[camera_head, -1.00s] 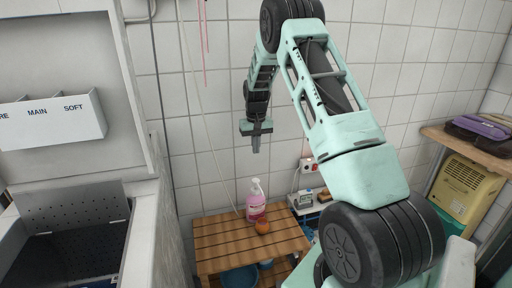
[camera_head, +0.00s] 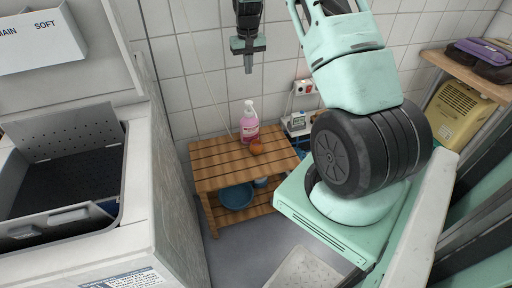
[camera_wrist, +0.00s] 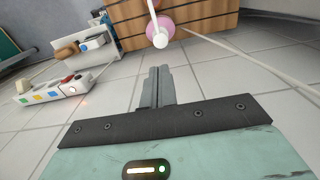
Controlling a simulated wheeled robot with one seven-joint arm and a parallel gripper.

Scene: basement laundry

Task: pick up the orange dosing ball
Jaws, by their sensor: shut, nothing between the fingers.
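The orange dosing ball (camera_head: 256,147) sits on top of the slatted wooden bench, just in front of a pink bottle (camera_head: 249,122). My gripper (camera_head: 248,70) is above the bench, well clear of the ball, pointing down. In the wrist view my gripper (camera_wrist: 158,72) has its fingers together with nothing between them. The bottle's white cap shows in the wrist view (camera_wrist: 160,40). I cannot make out the ball in the wrist view.
The wooden bench (camera_head: 215,178) stands against the tiled wall, with a blue basin (camera_head: 236,196) on its lower shelf. An open washer (camera_head: 150,200) is at left. A power strip (camera_wrist: 52,88) is on the wall. A shelf (camera_head: 465,72) is at right.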

